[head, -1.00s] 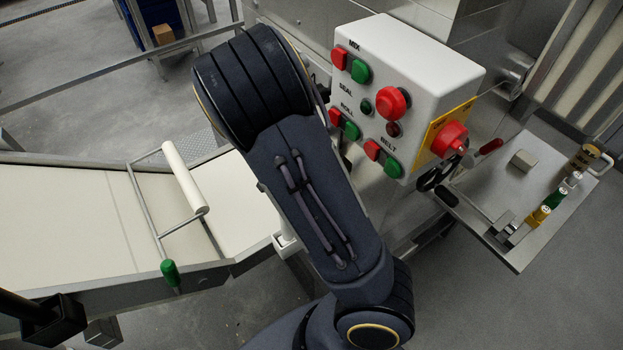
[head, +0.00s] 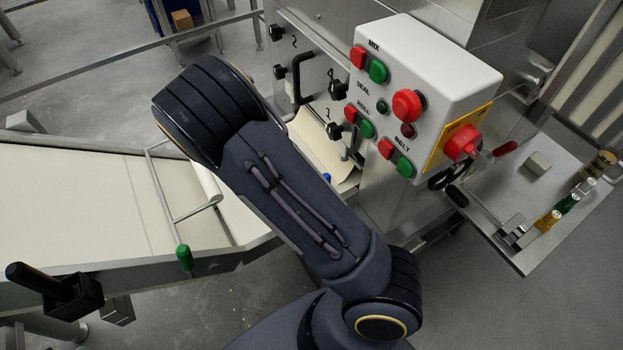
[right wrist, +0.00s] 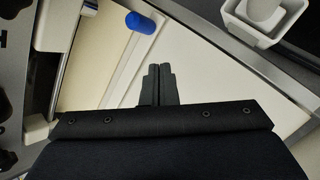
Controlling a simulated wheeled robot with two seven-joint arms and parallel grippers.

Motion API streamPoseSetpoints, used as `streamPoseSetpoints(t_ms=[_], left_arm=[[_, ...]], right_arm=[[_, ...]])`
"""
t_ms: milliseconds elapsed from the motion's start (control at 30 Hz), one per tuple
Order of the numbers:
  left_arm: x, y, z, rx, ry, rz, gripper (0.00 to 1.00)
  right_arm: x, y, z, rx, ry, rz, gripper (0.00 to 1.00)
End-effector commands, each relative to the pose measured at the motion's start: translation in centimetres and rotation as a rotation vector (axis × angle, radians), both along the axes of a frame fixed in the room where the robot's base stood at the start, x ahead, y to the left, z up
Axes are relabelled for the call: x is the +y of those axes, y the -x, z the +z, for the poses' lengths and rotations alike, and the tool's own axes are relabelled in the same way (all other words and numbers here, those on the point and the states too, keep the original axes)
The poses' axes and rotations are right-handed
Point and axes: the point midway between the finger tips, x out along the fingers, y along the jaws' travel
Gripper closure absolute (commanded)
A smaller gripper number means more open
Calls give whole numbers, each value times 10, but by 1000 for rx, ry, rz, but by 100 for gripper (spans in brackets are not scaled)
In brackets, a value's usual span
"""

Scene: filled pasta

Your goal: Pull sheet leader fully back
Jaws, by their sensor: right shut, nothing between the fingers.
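My right arm (head: 285,190) crosses the middle of the head view and hides its own gripper there. In the right wrist view my right gripper (right wrist: 158,68) is shut and empty, with its two dark fingers together over a cream surface. A pale bar (right wrist: 122,60) with a blue end piece (right wrist: 140,22) lies just left of the fingertips. It may be the sheet leader, but I cannot be sure. In the head view a small blue piece (head: 327,177) shows beside my forearm, below a cream sheet (head: 318,150) at the machine front. My left gripper is not in view.
A cream belt (head: 70,205) runs at the left, with a metal frame and green handle (head: 184,257) across it. A control box (head: 430,85) with red and green buttons stands right of my arm. A metal side table (head: 545,210) holds small items. A white container (right wrist: 265,15) shows in the wrist view.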

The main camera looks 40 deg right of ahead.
Motion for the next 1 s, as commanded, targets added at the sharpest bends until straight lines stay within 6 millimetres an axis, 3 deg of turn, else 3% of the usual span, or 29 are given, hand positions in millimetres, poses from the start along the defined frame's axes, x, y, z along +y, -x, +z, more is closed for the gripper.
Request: streamPoseSetpoints(t_ms=[100,200,433,667,1000], left_arm=[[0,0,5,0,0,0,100],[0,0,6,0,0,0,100],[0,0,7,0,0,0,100],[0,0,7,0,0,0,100],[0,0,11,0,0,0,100]], right_arm=[[19,-6,3,248,-4,280,100],[31,-8,5,410,-11,445,100],[37,-9,4,558,-21,586,100],[14,-1,-18,562,-21,584,100],[-38,15,-62,558,-20,582,100]])
